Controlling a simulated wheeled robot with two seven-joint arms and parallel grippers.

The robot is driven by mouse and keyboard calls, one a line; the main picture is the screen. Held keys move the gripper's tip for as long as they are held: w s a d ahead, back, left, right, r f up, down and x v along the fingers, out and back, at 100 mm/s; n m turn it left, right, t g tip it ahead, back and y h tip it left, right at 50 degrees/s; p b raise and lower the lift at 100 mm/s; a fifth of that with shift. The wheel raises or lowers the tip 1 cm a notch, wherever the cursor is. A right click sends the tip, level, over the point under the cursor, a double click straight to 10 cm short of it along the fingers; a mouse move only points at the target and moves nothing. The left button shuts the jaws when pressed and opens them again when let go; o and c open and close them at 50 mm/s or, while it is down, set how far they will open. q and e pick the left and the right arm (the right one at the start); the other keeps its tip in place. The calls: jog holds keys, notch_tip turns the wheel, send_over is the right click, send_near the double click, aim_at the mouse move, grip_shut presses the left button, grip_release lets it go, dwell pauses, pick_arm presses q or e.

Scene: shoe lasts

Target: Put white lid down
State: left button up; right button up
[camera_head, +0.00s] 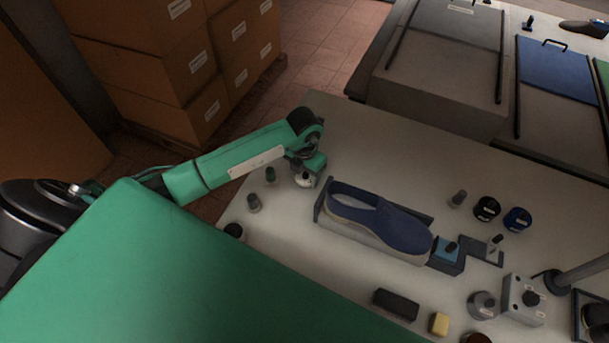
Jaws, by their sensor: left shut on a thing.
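The green left arm comes in from the left, and my left gripper (306,173) is at the far left part of the table, left of the shoe. It is shut on the small white lid (304,181), which shows just under the fingers. The lid is at or close to the table top; I cannot tell whether it touches. My right gripper is not in view.
A blue shoe (395,229) lies in a tray on the table (370,135). Dark jars (487,208), a black block (396,304) and a yellow block (439,324) stand farther right.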

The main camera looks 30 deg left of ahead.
aim_at(305, 174)
pick_arm(q)
notch_tip(305, 174, down, 2)
jog(key=shift+f, duration=0.1)
jog(key=shift+f, duration=0.15)
jog(key=o, duration=0.9)
jog(key=shift+o, duration=0.2)
notch_tip(305, 174, up, 11)
jog(key=b, duration=0.4)
jog(key=shift+r, duration=0.65)
